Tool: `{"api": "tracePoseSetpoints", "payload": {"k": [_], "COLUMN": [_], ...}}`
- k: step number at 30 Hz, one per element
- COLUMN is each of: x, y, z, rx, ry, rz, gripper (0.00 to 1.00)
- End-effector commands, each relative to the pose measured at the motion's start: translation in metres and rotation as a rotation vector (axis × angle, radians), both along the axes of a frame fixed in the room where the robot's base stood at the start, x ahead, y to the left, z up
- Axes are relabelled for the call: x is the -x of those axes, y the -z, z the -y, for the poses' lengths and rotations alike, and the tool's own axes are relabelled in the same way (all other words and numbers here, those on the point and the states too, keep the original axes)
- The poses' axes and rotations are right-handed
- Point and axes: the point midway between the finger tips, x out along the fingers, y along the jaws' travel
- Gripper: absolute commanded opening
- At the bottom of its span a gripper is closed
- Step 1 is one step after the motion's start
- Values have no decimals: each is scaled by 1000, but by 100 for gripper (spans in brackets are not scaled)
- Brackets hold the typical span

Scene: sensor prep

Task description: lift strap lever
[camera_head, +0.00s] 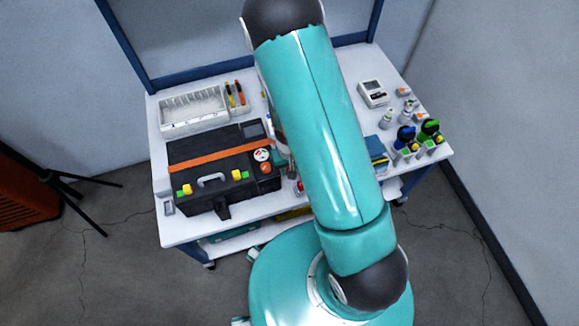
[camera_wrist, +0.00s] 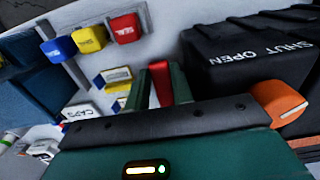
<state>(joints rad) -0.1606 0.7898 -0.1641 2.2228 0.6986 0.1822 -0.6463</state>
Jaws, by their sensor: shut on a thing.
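A black case (camera_head: 207,170) with an orange strap (camera_head: 212,153) across its lid stands on the left of the white table. In the wrist view the case's side (camera_wrist: 245,62) carries the words SHUT and OPEN. My gripper (camera_wrist: 160,70) has its two green fingers on either side of a red piece (camera_wrist: 161,86), which looks like the strap lever, and is shut on it, just left of the case. An orange part (camera_wrist: 280,101) shows at the case's lower edge, right of my gripper. In the head view my arm hides most of the gripper and the lever.
Blue, yellow and red blocks (camera_wrist: 124,28) lie beyond the fingers in the wrist view. A white rack (camera_head: 194,108) stands behind the case. Bottles and coloured parts (camera_head: 416,135) crowd the table's right side. A blue box (camera_head: 377,152) stands right of my arm.

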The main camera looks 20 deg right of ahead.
Motion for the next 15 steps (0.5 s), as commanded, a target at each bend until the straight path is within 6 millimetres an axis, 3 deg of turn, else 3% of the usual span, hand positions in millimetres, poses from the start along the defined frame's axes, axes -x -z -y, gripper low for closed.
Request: {"api": "tracePoseSetpoints", "payload": {"k": [15], "x": [-9], "y": [-11], "z": [0], "rx": [3], "ry": [-3], "rz": [-207], "gripper": [1]}}
